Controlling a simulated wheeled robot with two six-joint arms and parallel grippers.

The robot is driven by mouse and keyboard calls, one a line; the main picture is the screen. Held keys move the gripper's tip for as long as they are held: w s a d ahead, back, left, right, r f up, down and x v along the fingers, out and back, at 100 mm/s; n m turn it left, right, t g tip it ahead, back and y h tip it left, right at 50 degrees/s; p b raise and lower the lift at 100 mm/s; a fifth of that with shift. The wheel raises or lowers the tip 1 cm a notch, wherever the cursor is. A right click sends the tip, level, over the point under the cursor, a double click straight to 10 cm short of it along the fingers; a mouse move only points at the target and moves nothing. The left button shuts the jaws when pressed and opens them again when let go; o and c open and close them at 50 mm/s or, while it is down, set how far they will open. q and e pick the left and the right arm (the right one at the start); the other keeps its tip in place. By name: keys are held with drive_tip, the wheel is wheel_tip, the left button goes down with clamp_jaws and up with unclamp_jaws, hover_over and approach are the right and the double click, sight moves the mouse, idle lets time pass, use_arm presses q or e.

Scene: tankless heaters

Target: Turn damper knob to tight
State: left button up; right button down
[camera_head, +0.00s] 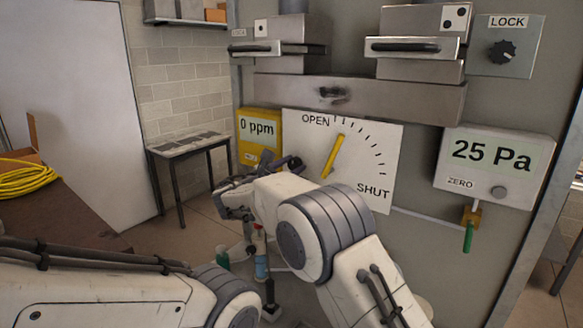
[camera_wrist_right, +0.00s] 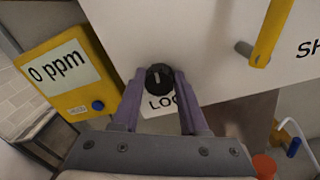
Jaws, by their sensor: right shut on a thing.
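The damper dial plate (camera_head: 360,150) is white, marked OPEN at the top and SHUT at the lower right. Its yellow lever (camera_head: 334,157) slants up toward the OPEN end of the scale. In the right wrist view, a black knob (camera_wrist_right: 159,77) with a pale line sits at the plate's lower edge, above a partly hidden label starting "LOC" (camera_wrist_right: 160,102). My right gripper (camera_wrist_right: 160,84) has its purple fingers shut on this knob, one on each side.
A yellow "0 ppm" meter (camera_head: 260,133) hangs just left of the plate. A 25 Pa gauge (camera_head: 497,165) is at right, with a green-handled valve (camera_head: 468,236) below. Another knob (camera_head: 502,52) marked LOCK is at upper right. A small table (camera_head: 188,145) stands at left.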

drive_tip(key=m+b, duration=0.3)
drive_tip(key=b, duration=0.2)
drive_tip(key=m+b, duration=0.3)
drive_tip(key=b, duration=0.2)
drive_tip(key=f+m+b, duration=0.1)
drive_tip(key=m+b, duration=0.2)
drive_tip(key=b, duration=0.1)
drive_tip(key=shift+b, duration=0.4)
drive_tip(key=shift+m+h+b, duration=0.4)
drive_tip(key=shift+m+b, duration=0.3)
drive_tip(key=shift+m, duration=0.4)
drive_tip(key=m+b, duration=0.1)
drive_tip(key=m, duration=0.1)
drive_tip(key=shift+m, duration=0.4)
drive_tip(key=m+b, duration=0.1)
drive_tip(key=m, duration=0.1)
drive_tip(key=shift+r+m, duration=0.1)
drive_tip(key=shift+m, duration=0.3)
drive_tip(key=shift+m+b, duration=0.3)
drive_tip(key=shift+m, duration=1.3)
drive_tip(key=shift+m+h, duration=0.3)
drive_tip(key=shift+c, duration=2.2)
unclamp_jaws()
